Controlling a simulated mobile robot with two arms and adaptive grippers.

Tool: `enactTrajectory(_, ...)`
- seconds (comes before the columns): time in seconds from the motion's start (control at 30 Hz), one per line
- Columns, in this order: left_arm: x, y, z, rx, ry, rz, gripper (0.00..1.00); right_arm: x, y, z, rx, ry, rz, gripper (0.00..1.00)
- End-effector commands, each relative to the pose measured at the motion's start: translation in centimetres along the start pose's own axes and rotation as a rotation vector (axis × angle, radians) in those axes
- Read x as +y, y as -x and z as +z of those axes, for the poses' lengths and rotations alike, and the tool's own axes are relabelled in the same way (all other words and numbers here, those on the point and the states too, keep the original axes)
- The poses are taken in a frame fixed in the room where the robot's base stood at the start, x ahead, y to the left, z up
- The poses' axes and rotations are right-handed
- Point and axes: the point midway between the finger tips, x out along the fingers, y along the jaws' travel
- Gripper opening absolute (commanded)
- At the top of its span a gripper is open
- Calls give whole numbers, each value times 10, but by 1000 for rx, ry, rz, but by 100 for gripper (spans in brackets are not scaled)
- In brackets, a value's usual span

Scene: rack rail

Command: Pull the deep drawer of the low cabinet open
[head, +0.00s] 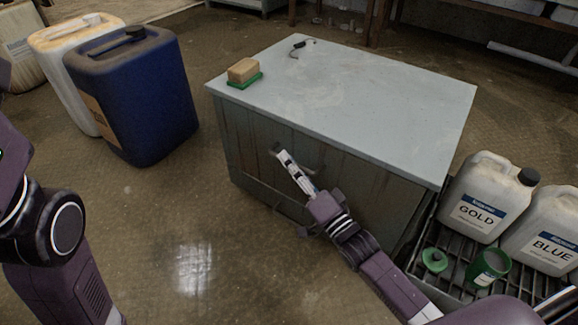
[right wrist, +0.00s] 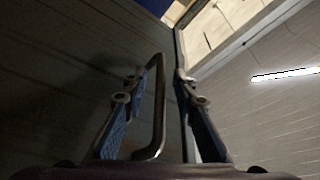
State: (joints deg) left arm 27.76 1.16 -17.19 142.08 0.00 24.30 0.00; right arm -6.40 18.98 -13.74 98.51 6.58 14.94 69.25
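The low cabinet (head: 380,95) has a pale grey top and a darker grey front facing the lower left. Its front shows no clear gap in the head view, though my arm hides part of it. My right gripper (head: 286,160) is at the front, by a dark bar handle (head: 312,168). In the right wrist view, the fingers of my right gripper (right wrist: 160,105) are apart, one on each side of the metal handle (right wrist: 158,108). I see no clear contact with the bar. My left arm shows at the left edge, but its gripper is out of view.
A sponge (head: 243,70) on a green base and a small dark item (head: 300,47) lie on the cabinet top. A blue canister (head: 135,95) stands left. Floor before the cabinet is clear.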

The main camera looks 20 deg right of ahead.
Motion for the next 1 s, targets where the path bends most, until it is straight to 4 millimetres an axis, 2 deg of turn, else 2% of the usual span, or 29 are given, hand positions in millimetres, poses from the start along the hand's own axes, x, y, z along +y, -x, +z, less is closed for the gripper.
enactTrajectory(0.37,1,-2,-2,8,-1,4,40,0,-7,0,-1,1,2,26)
enactTrajectory(0.6,1,-2,-3,9,-1,4,40,0,-6,0,-1,1,2,0)
enactTrajectory(1.0,1,-3,-3,9,-1,4,40,0,-6,0,-1,1,2,0)
